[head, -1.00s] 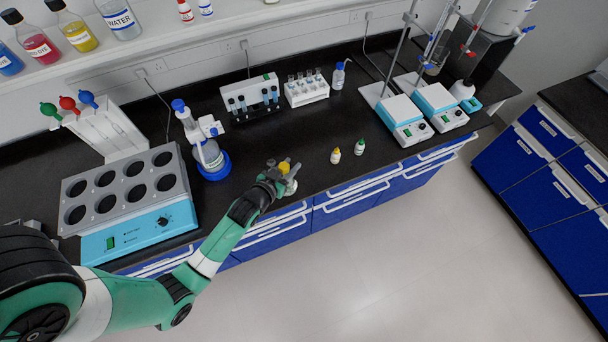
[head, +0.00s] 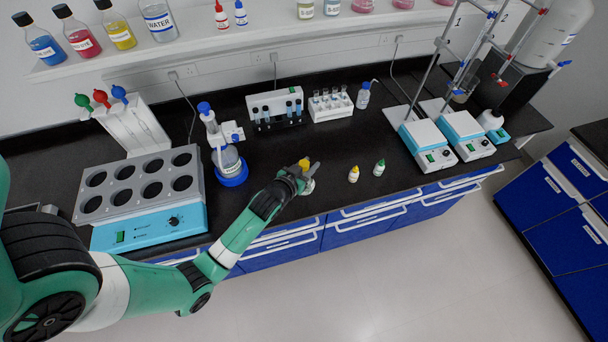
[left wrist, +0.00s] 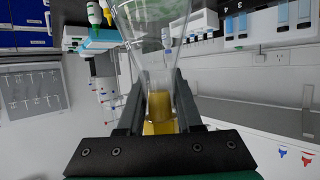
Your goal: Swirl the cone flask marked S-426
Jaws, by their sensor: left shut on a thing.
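A clear cone flask (head: 308,187) with a yellow stopper (head: 304,162) is at the front edge of the black bench in the head view. My left gripper (head: 300,172) is shut on its neck, just below the stopper. In the left wrist view the two fingers (left wrist: 160,100) close around the clear neck, with the yellow stopper (left wrist: 160,120) on the near side and the glass body (left wrist: 150,38) widening away. No marking on the flask is readable. I cannot tell whether its base touches the bench. My right gripper is not in view.
Two small dropper bottles, yellow-capped (head: 353,174) and green-capped (head: 379,167), stand to the right. A blue-based apparatus (head: 231,172) and a heating block (head: 150,205) are left. A tube rack (head: 331,105) stands behind. Hotplates (head: 425,145) are further right.

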